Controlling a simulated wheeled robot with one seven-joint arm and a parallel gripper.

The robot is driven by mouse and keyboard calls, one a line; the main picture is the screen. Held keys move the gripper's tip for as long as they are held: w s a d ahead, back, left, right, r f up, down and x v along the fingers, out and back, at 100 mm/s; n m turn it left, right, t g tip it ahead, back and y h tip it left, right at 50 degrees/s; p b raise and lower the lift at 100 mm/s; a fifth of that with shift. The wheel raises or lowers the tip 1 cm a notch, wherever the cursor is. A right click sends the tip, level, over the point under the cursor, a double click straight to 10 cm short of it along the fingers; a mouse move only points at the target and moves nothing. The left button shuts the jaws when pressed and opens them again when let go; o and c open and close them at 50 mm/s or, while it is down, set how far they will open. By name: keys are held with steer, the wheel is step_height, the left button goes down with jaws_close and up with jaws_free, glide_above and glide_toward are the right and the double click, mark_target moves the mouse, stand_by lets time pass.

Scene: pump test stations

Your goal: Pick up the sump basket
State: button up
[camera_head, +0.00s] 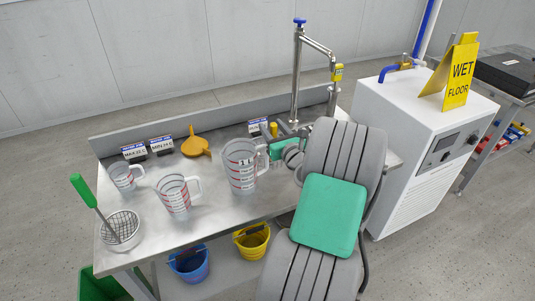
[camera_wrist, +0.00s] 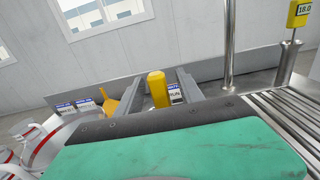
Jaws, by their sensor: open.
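The sump basket (camera_head: 122,230) appears to be the round wire-mesh basket at the near left corner of the steel table in the head view. Its long green handle (camera_head: 83,190) leans up to the left. The basket is not visible in the wrist view. My gripper (camera_head: 275,131) is at the back right of the table, far to the right of the basket. In the wrist view my gripper (camera_wrist: 160,76) has its two grey fingers apart, with a yellow cylinder (camera_wrist: 157,90) seen between them. I cannot tell how far beyond the fingers the cylinder stands.
A large measuring jug (camera_head: 241,166), a medium jug (camera_head: 175,193) and a small jug (camera_head: 123,177) stand between my gripper and the basket. An orange funnel (camera_head: 196,146) lies behind them. A steel post (camera_head: 297,80) rises at the back. Blue (camera_head: 189,263) and yellow (camera_head: 251,241) buckets are below.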

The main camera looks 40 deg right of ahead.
steer(key=shift+c, duration=0.4)
jaws_close()
steer(key=shift+r, duration=0.1)
stand_by(0.8)
